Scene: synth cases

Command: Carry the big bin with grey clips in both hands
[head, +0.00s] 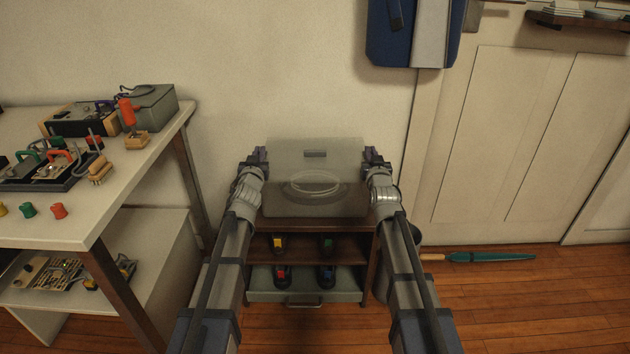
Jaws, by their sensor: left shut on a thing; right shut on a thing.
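The big bin (315,203) is a see-through box in the middle of the head view, upright, with a small grey tab on its far side. A pale round shape (315,183) shows through it. My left gripper (258,158) is shut on the bin's left side. My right gripper (373,158) is shut on its right side. The grey clips cannot be told apart from the gripper parts there. The bin is over a small brown shelf unit (307,225); I cannot tell whether it touches the top.
The shelf unit holds several small dark items with coloured marks. A workbench (120,190) with tools stands at left. A blue case (395,40) hangs on the wall. A closed umbrella-like teal object (490,257) lies on the floor at right, before a pale door (500,140).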

